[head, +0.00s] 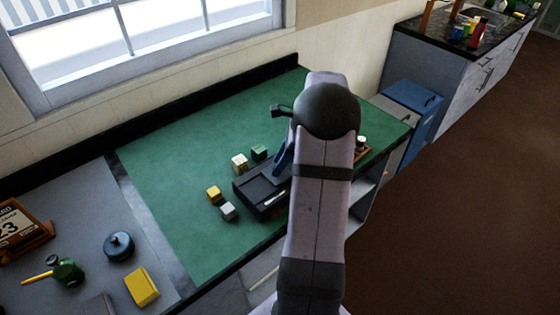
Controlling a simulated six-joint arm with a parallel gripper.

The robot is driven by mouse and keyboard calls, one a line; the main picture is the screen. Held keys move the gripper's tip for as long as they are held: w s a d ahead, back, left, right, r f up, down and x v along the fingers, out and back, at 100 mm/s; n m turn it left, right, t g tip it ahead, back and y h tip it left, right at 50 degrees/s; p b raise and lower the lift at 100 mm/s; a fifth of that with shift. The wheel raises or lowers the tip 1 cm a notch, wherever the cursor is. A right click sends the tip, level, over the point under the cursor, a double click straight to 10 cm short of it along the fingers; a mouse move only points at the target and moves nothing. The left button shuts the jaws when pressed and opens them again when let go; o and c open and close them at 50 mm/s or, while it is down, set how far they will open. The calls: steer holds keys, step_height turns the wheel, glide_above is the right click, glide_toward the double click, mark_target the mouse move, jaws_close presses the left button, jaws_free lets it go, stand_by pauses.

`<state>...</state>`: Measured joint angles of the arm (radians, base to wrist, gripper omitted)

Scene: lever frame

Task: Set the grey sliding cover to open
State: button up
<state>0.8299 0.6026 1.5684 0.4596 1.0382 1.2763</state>
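A dark box-like frame (258,192) sits on the green worktop, left of my arm, with its right part hidden behind the arm. A small pale bar (275,198) shows on its near side. I cannot make out for sure which part is the grey sliding cover or how it is set. A dark blue upright piece (283,158) shows at the arm's left edge above the frame; I cannot tell whether it belongs to the frame or to my arm. My gripper is hidden behind my own arm, so its fingers and any contact are not visible.
Several small blocks, including a yellow one (214,194) and a grey one (228,211), lie left of the frame on the green worktop (170,190). A small brown tray (362,154) shows right of my arm.

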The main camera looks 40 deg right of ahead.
jaws_close()
steer(key=a, duration=0.8)
steer(key=shift+a, duration=0.1)
steer(key=shift+o, duration=1.6)
jaws_free()
steer(key=shift+a, duration=0.1)
steer(key=shift+d+r, duration=0.2)
steer(key=shift+r, duration=0.05)
steer(key=b+v, duration=0.1)
steer(key=v, duration=0.5)
steer(key=shift+s+r, duration=0.2)
steer(key=shift+r, duration=0.2)
